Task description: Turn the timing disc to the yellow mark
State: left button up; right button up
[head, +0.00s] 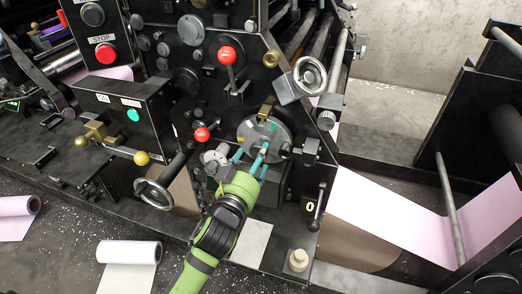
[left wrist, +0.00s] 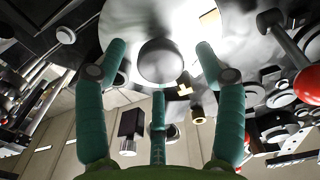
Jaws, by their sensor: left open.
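The timing disc (head: 256,129) is a grey round plate on the front of the black machine. It carries a small green mark (head: 274,127) at its upper right and a small yellow mark (head: 241,140) at its left. A brass block (head: 267,110) sits just above its rim. My left gripper (head: 251,154) has its teal fingers spread in front of the disc. In the left wrist view, the open fingers stand around the disc's round grey central knob (left wrist: 160,63); contact cannot be told. The right gripper is not in view.
A handwheel (head: 154,194) and red-knobbed levers (head: 201,134) are left of my left gripper. A black lever (head: 318,208) is to its right. A yellow-knobbed rod (head: 141,158) sticks out further left. Paper rolls (head: 128,252) lie on the floor.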

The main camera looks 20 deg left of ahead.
pick_arm(q)
jog(key=shift+w, duration=1.45)
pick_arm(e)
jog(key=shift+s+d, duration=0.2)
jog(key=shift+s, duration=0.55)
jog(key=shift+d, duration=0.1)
pick_arm(q)
jog(key=shift+d, duration=0.1)
jog(key=c, duration=0.4)
grip_shut()
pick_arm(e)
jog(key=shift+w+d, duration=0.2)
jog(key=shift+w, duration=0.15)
pick_arm(q)
jog(key=shift+f, duration=0.1)
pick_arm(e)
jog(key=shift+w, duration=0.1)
